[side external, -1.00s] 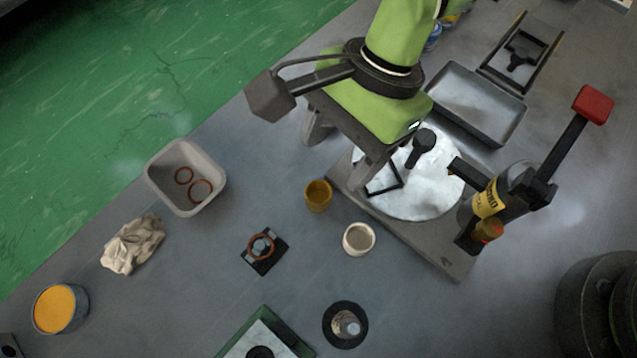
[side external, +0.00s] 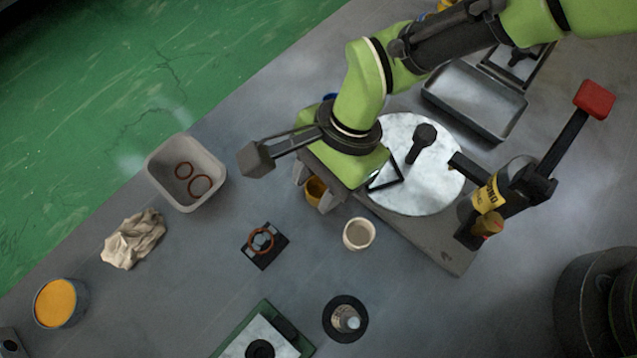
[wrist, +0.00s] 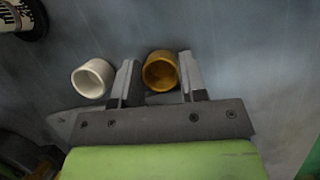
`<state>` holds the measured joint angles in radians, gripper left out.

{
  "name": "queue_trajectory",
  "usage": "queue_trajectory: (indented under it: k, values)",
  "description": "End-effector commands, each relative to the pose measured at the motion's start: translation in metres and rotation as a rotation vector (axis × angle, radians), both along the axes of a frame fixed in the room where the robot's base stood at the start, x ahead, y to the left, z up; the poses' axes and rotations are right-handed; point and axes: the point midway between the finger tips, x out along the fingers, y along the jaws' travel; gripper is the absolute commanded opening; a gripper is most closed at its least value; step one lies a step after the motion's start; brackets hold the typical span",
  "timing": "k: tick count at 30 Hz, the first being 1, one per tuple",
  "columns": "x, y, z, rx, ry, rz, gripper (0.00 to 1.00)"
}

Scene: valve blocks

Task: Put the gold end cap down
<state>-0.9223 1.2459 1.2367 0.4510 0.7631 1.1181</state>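The gold end cap (side external: 316,192) stands on the grey table in the side external view, partly hidden by my gripper. It also shows in the wrist view (wrist: 160,71), open end towards the camera. My gripper (wrist: 158,70) is down around the cap, one finger on each side. The fingers sit very close to the cap's walls; whether they press on it I cannot tell. In the side external view my gripper (side external: 318,187) is mostly hidden under my wrist.
A white cap (side external: 358,234) stands close to the right, also in the wrist view (wrist: 93,78). The base plate with the round white disc (side external: 425,185) lies to the right. A grey bin with rings (side external: 215,180) and a black pad (side external: 263,262) are to the left.

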Motion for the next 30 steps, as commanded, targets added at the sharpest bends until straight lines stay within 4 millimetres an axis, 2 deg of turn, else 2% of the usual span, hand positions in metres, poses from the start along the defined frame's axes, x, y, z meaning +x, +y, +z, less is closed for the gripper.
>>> queue_trajectory:
  k: [1,3,6,14,24,30]
  values:
    - [0.000,0.000,0.000,0.000,0.000,0.000,0.28]
    - [0.000,0.000,0.000,0.000,0.000,0.000,0.12]
    - [0.000,0.000,0.000,0.000,0.000,0.000,0.06]
    - [0.000,0.000,0.007,0.001,-0.001,0.001,0.06]
    - [0.001,0.001,0.073,0.004,-0.002,0.000,0.06]
    - [0.000,0.000,0.097,0.002,-0.001,0.001,0.06]
